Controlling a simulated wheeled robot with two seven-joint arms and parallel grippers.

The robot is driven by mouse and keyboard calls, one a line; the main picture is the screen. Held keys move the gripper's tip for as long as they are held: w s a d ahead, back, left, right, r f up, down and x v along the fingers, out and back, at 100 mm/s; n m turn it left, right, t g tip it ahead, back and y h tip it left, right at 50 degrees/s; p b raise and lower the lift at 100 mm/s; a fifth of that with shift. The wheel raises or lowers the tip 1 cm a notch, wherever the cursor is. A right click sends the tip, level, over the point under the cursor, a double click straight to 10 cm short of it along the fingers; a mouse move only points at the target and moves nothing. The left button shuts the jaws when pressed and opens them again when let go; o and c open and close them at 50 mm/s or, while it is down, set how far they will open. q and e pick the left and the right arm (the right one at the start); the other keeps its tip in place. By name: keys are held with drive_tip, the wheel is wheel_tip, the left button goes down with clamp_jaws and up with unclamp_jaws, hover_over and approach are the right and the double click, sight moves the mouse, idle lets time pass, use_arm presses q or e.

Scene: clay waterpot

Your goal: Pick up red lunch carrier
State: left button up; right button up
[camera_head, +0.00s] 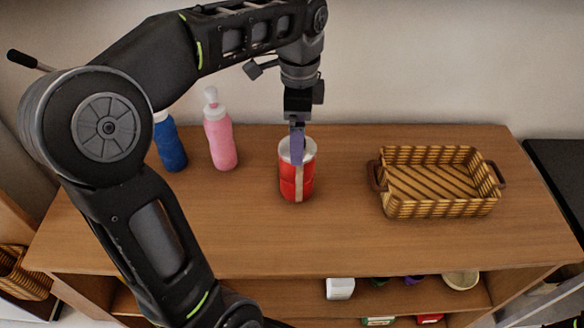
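The red lunch carrier (306,182) stands upright on the wooden shelf top, near the middle. It is a red cylinder with a pale lid and a light vertical strip on its front. My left gripper (297,150) points down at the lid, and its finger overlaps the top of the carrier in the picture. Only one finger shows clearly, so I cannot tell whether it is open or shut, or whether it touches the carrier. My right gripper is not in view.
A pink bottle (221,144) and a blue bottle (170,147) stand left of the carrier, the blue one partly behind my arm. A wicker basket (440,207) sits to the right. The wooden top (345,235) is clear in front. Small items lie on the lower shelf.

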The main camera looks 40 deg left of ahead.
sight(297, 169)
use_arm(q)
drive_tip(key=shift+f, duration=1.35)
drive_tip(key=shift+s+a+f+p, duration=0.1)
drive_tip(key=shift+f+p, duration=0.35)
drive_tip(key=shift+f, duration=2.15)
drive_tip(key=c, duration=2.1)
